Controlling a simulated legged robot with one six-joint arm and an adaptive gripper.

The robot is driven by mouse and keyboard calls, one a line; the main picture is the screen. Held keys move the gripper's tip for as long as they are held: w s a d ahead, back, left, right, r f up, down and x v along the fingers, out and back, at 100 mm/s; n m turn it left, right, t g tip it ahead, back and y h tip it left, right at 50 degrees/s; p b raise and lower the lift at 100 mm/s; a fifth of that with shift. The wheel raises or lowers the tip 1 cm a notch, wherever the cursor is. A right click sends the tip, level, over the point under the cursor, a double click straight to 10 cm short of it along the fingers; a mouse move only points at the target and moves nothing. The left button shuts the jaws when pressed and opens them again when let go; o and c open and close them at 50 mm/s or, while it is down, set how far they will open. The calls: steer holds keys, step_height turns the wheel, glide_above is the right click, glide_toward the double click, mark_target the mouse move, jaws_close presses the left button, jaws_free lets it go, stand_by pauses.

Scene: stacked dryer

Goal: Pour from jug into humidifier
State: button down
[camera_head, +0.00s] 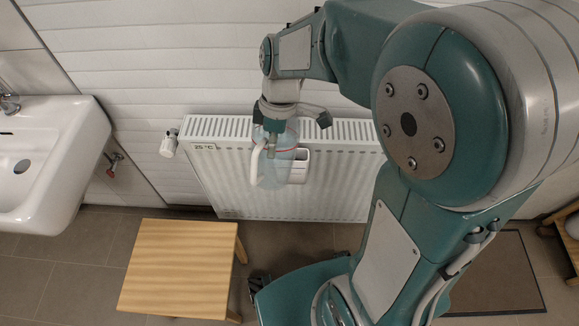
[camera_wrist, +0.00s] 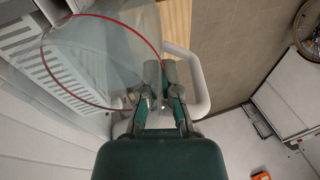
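The jug (camera_head: 275,167) is clear and bluish, with a white handle, and hangs in the air in front of the radiator. In the wrist view the jug (camera_wrist: 100,45) shows its red rim and its white handle (camera_wrist: 203,85). My gripper (camera_head: 274,140) is above the jug. In the wrist view my gripper's fingers (camera_wrist: 161,72) are close together at the jug's rim and inside the handle loop, shut on the jug. The exact contact is hard to see. The humidifier (camera_head: 299,166), a small white box, hangs on the radiator front just right of the jug, partly behind it.
The white radiator (camera_head: 330,190) stands along the wall, with a valve (camera_head: 169,145) at its left end. A wooden stool (camera_head: 180,267) stands in front on the tiled floor. A sink (camera_head: 50,160) is at the left. A dark mat (camera_head: 497,272) lies at the right.

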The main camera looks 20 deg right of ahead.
steer(key=shift+r, duration=0.15)
steer(key=shift+w+d+r+g+y, duration=0.1)
steer(key=shift+d+r+g+y, duration=0.1)
steer(key=shift+g+y, duration=0.3)
stand_by(0.4)
steer(key=shift+r, duration=0.1)
steer(key=shift+w+d+r+g+y, duration=0.1)
steer(key=shift+w+g+y, duration=0.1)
steer(key=shift+g+y, duration=0.45)
stand_by(0.5)
steer(key=shift+w+d+g+y, duration=0.2)
steer(key=shift+g+y, duration=0.15)
steer(key=shift+g, duration=0.2)
stand_by(0.6)
